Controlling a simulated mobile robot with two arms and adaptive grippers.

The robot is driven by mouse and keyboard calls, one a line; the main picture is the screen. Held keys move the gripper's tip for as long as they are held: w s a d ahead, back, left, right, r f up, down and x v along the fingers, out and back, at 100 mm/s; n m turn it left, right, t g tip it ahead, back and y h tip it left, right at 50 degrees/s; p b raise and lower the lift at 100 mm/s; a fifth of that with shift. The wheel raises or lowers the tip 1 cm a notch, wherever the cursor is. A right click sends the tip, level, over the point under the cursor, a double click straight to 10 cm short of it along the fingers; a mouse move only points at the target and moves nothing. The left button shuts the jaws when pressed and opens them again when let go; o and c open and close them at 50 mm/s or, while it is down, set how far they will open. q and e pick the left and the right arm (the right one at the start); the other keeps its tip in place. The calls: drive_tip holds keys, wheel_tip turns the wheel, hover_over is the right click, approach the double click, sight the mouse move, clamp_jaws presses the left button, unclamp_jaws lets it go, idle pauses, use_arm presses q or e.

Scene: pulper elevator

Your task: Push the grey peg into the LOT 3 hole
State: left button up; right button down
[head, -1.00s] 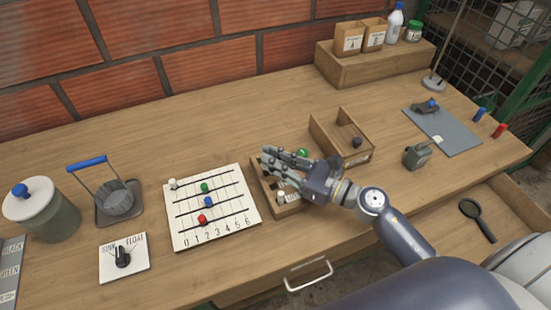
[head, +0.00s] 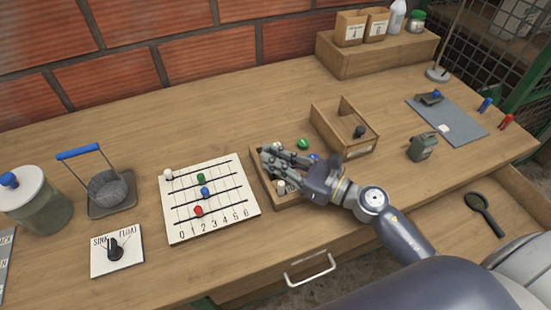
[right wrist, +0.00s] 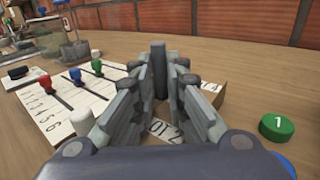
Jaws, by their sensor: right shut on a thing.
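My right gripper (head: 268,156) is over a shallow wooden tray (head: 262,190) in the middle of the bench. The right wrist view shows its fingers (right wrist: 160,72) shut on a dark grey upright peg (right wrist: 158,62). Below the fingers, a label reading "LOT 2" (right wrist: 165,131) partly shows. A white peg (head: 281,188) stands at the tray's near side. The LOT 3 hole cannot be made out, and the gripper covers much of the tray. The peg's lower end is hidden. My left gripper is not in view.
A white board with coloured sliders (head: 235,212) lies left of the tray. A green disc marked 1 (head: 303,144) lies just beyond the gripper. A divided wooden box (head: 358,149) stands behind right. The bench's back left is clear.

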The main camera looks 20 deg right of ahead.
drive_tip(key=c, duration=1.5)
unclamp_jaws()
drive_tip(key=shift+f, duration=0.3)
drive_tip(key=shift+c, duration=0.2)
drive_tip(key=shift+s, duration=0.1)
drive_tip(key=shift+s+f, duration=0.1)
drive_tip(key=v, duration=1)
drive_tip(key=shift+s+d, duration=0.2)
drive_tip(key=shift+d, duration=0.05)
drive_tip(key=shift+s+d+r, duration=0.3)
drive_tip(key=shift+s+d, duration=0.1)
drive_tip(key=shift+s, duration=0.05)
drive_tip(key=shift+w+r, duration=0.1)
drive_tip(key=shift+r, duration=0.05)
